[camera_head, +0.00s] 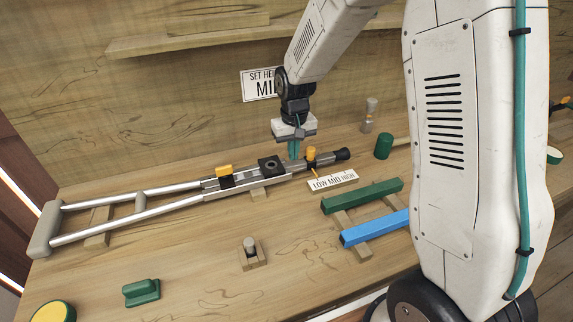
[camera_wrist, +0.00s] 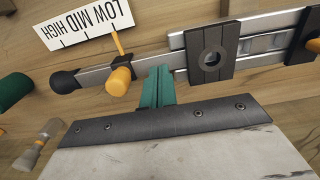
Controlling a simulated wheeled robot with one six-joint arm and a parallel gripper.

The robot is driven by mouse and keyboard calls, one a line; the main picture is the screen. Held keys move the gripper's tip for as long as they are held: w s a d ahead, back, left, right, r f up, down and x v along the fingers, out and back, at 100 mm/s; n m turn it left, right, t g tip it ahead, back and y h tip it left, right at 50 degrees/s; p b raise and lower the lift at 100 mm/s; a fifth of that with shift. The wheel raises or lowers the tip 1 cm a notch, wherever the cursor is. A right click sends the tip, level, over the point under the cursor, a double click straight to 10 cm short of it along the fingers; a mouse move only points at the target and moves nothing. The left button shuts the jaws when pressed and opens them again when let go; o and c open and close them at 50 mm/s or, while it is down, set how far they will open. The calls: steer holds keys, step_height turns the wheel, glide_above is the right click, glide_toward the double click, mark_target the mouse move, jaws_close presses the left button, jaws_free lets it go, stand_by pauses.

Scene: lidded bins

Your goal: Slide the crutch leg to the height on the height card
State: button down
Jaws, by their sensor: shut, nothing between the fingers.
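The crutch (camera_head: 130,212) lies flat on the bench, its grey pad at left and the sliding leg (camera_head: 328,157) with a dark rubber tip at right. An orange knob (camera_head: 311,154) stands on the leg; it also shows in the wrist view (camera_wrist: 118,82), with its pointer at the LOW end of the LOW MID HIGH scale (camera_head: 333,181). The height card (camera_head: 261,84) on the wall reads "SET HEI..." and "MI...", the rest hidden by my arm. My gripper (camera_head: 293,150) is shut and empty; its teal fingertips (camera_wrist: 160,73) are at the leg's side, between knob and black holed block (camera_wrist: 210,52). Contact is unclear.
A second orange knob (camera_head: 224,171) is on the crutch frame. Green (camera_head: 362,197) and blue (camera_head: 375,229) bars lie on supports at right. A small peg in a wooden holder (camera_head: 252,255) and a green block (camera_head: 141,292) are in front.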

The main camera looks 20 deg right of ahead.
mark_target(312, 148)
steer(key=shift+d, duration=0.1)
steer(key=shift+d, duration=3.55)
steer(key=shift+a, duration=0.8)
steer(key=shift+r, duration=3.5)
